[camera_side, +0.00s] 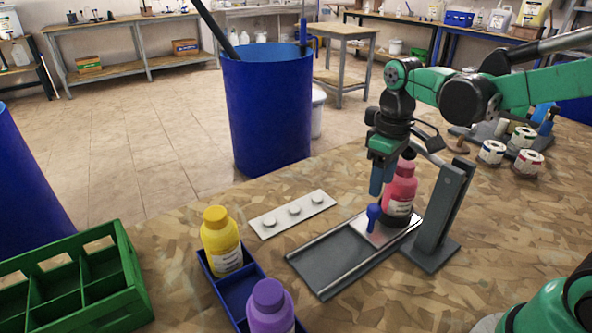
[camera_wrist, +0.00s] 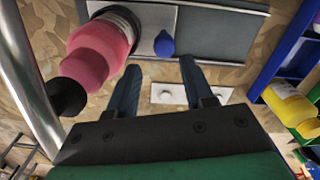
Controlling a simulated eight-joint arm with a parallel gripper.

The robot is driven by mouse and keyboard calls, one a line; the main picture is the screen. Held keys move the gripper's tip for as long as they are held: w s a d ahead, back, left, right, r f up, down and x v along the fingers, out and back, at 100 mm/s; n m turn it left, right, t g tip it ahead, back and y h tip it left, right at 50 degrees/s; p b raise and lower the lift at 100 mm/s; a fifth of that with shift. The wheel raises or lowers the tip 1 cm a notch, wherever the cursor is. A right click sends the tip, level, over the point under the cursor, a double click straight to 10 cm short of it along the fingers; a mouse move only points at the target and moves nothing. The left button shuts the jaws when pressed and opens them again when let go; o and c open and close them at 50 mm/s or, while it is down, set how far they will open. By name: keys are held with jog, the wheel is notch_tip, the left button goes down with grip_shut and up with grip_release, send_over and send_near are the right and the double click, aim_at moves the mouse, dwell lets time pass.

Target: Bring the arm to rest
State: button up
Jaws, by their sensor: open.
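My gripper (camera_side: 379,178) points down above the sliding plate, with its blue fingers apart. In the wrist view the two fingertips (camera_wrist: 160,66) stand clear of each other with nothing between them. A blue knob (camera_side: 373,213) on the pale sliding plate (camera_side: 384,233) is just below the fingers, and it shows beyond the tips in the wrist view (camera_wrist: 164,44). The bottle also shows left of the fingers in the wrist view (camera_wrist: 98,48).
A grey post (camera_side: 445,208) stands close right of the bottle. The grey rail base (camera_side: 335,257) runs front-left. A white strip with round buttons (camera_side: 292,214) lies behind it. A blue tray (camera_side: 237,291) holds yellow (camera_side: 221,242) and purple (camera_side: 270,310) bottles. A green crate (camera_side: 75,285) is far left.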

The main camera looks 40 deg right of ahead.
jog(key=s+a+m+t, duration=0.1)
jog(key=t, duration=0.1)
jog(key=s+a+r+m+t, duration=0.1)
jog(key=t, duration=0.1)
jog(key=s+a+r+m+t, duration=0.1)
jog(key=t, duration=0.2)
jog(key=shift+s+a+r, duration=0.15)
jog(key=shift+a+r, duration=0.05)
jog(key=shift+a, duration=0.15)
